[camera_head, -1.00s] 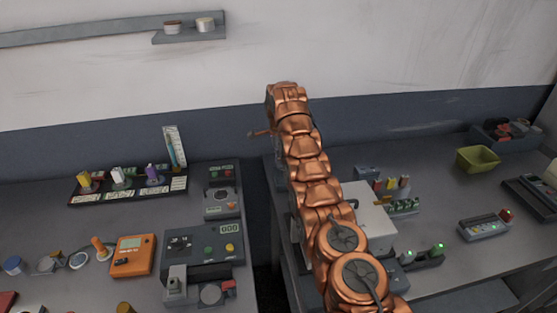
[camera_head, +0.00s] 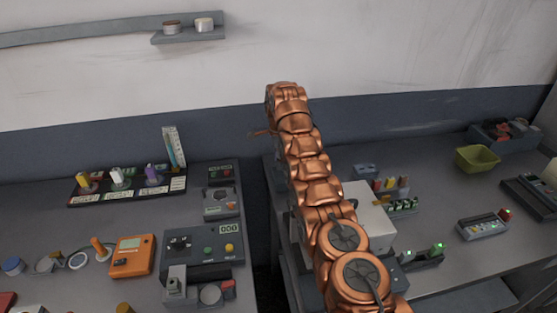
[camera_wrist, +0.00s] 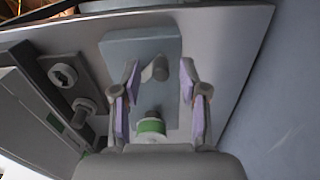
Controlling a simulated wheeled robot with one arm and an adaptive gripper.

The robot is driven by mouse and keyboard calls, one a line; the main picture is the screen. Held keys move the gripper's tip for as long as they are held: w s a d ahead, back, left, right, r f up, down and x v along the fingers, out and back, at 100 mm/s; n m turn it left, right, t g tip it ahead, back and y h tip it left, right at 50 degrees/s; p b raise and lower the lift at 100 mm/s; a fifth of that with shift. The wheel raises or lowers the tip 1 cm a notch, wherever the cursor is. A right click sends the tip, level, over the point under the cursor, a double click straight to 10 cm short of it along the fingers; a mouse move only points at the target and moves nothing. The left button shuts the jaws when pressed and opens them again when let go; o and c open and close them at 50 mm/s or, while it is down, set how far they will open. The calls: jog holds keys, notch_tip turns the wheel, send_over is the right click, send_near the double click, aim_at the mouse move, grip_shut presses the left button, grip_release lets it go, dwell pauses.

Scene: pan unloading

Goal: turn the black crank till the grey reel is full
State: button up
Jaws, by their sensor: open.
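In the wrist view my gripper (camera_wrist: 160,76) is open, its two purple-padded fingers apart. A blue-grey plate (camera_wrist: 116,52) lies beyond the fingers, and a short grey peg (camera_wrist: 158,68) shows between their tips. A small spool-like cylinder with a green and white band (camera_wrist: 152,128) is nearer, between the finger bases. I cannot tell which of these parts belong to the black crank or the grey reel. In the head view my copper arm hides the gripper and the spot it reaches.
In the wrist view a dark grey block (camera_wrist: 35,115) and a bracket with bolts (camera_wrist: 62,75) stand left of the fingers. In the head view a white box (camera_head: 370,215) is beside my arm, and a yellow-green bin (camera_head: 477,159) stands farther right. The left bench holds several devices.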

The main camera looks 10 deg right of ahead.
jog(key=shift+a+n, duration=0.15)
jog(key=shift+n, duration=0.15)
dwell(0.5)
